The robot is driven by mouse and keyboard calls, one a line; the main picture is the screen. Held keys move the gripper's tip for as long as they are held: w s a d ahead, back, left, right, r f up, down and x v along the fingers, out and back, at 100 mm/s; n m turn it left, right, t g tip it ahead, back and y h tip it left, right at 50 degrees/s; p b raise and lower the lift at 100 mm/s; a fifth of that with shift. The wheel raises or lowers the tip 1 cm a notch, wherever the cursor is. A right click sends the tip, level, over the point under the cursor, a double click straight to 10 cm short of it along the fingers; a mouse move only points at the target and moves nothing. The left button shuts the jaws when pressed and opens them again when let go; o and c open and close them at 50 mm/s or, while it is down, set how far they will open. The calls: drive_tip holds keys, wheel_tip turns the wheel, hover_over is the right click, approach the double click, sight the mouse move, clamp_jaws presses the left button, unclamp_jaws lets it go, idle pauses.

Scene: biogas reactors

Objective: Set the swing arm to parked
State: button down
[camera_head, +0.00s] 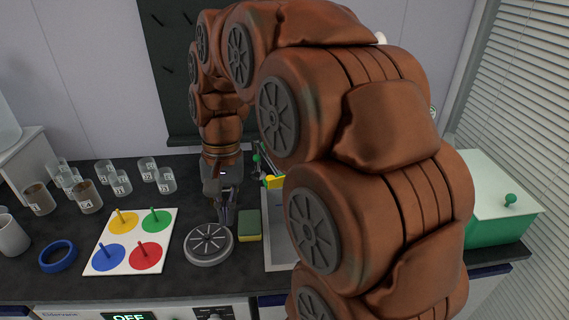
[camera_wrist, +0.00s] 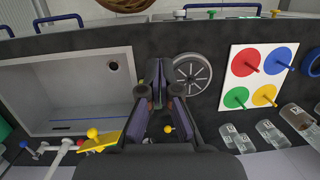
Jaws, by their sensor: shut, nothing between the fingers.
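My gripper (camera_head: 226,220) points down over the dark counter, between the round grey spoked disc and the sponge; it is shut and empty. In the wrist view its fingers (camera_wrist: 159,72) meet beside the sink. I cannot tell for sure which part is the swing arm. A yellow piece with a yellow knob (camera_wrist: 97,140) sticks out near the sink's edge in the wrist view, and shows as a yellow patch (camera_head: 274,182) in the head view, partly hidden by my arm. Another yellow knob (camera_wrist: 168,129) shows between my gripper's links. My gripper appears apart from both.
The spoked disc (camera_head: 208,243) and sponge (camera_head: 249,224) lie close to my gripper. The sink (camera_wrist: 60,95) is beside it, with a white pipe (camera_wrist: 60,155) near its edge. A peg board (camera_head: 131,241), blue ring (camera_head: 58,256) and several beakers (camera_head: 121,183) stand left. A green box (camera_head: 496,225) stands right.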

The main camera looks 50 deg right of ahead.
sight(267, 154)
drive_tip(key=w+d+r+m+t+y, duration=0.15)
drive_tip(key=w+d+m, duration=0.25)
drive_tip(key=d, duration=0.4)
drive_tip(key=w+d+r+m, duration=0.2)
drive_tip(key=w+d+m, duration=0.25)
drive_tip(key=d, duration=0.45)
drive_tip(key=s+d+f+m+t, duration=0.1)
drive_tip(key=d+m, duration=0.5)
drive_tip(key=d, duration=1)
drive_tip(key=w+a+f+p, duration=0.2)
drive_tip(key=a+f, duration=0.4)
drive_tip(key=f, duration=0.4)
drive_tip(key=shift+w+a+f, duration=0.15)
drive_tip(key=shift+w+a, duration=0.05)
